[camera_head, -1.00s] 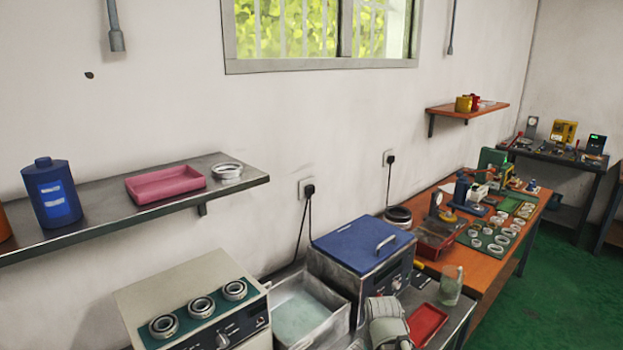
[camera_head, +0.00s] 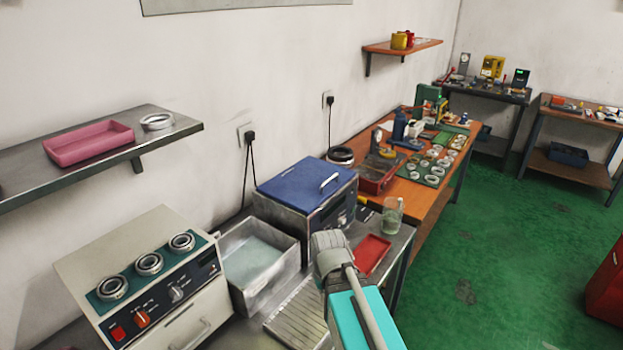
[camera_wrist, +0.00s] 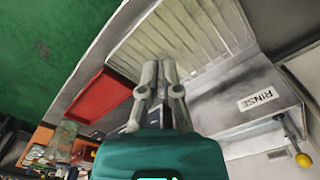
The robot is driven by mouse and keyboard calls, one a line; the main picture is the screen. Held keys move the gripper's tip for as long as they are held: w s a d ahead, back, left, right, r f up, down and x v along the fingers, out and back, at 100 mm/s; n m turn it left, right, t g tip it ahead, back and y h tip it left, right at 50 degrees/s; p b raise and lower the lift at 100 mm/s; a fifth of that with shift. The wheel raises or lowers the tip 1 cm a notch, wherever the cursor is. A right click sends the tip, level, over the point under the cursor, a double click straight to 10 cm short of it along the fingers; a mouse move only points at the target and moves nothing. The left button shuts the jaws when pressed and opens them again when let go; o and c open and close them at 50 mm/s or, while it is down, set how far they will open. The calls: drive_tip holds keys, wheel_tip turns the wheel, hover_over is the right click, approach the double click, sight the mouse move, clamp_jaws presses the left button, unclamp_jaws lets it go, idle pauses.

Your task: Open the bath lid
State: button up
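The bath lid (camera_head: 300,184) is a flat blue panel with a pale bar handle (camera_head: 329,183) near its right side. It lies closed on the grey steel bath (camera_head: 322,219), whose dark control panel faces front. My arm stands in front of the bath in the head view, and its end is hidden there. In the wrist view my gripper (camera_wrist: 160,68) has its two fingers close together with nothing visible between them. It is over the bench, apart from the lid. The lid handle is not clearly visible in the wrist view.
An open rinse tank (camera_head: 259,263) stands left of the bath; its RINSE label (camera_wrist: 258,100) shows in the wrist view. A ribbed drainboard (camera_head: 301,312), a red tray (camera_head: 371,253) and a glass beaker (camera_head: 392,215) are near my arm. A ring machine (camera_head: 155,285) stands left.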

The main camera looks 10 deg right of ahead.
drive_tip(key=o, duration=0.4)
drive_tip(key=shift+w+d+r+p, duration=0.1)
drive_tip(key=shift+w+r+p, duration=0.25)
drive_tip(key=shift+w+r, duration=0.1)
drive_tip(key=shift+o, duration=0.6)
drive_tip(key=w+d+r+m+p, duration=0.4)
drive_tip(key=w+r+p, duration=0.8)
drive_tip(key=w, duration=0.4)
drive_tip(key=shift+w+d+r+t+y, duration=0.15)
drive_tip(key=shift+w+t+y, duration=0.15)
drive_tip(key=shift+w+y, duration=0.1)
wheel_tip(320, 180, up, 14)
drive_tip(key=f+m+t+p, duration=0.1)
drive_tip(key=m+p, duration=0.5)
drive_tip(key=p, duration=0.8)
hover_over(330, 179)
drive_tip(key=s+d, duration=0.2)
drive_tip(key=shift+r+y, duration=0.2)
drive_tip(key=shift+y, duration=0.1)
drive_tip(key=shift+a+f+b, duration=0.1)
drive_tip(key=shift+f+b, duration=0.05)
drive_tip(key=shift+b, duration=0.25)
drive_tip(key=f+b, duration=0.4)
drive_tip(key=w+a+f+b, duration=0.1)
drive_tip(key=f+b, duration=0.3)
drive_tip(key=w+f+b, duration=0.1)
drive_tip(key=f+b, duration=0.4)
drive_tip(key=shift+a+f, duration=0.1)
drive_tip(key=shift+a, duration=0.25)
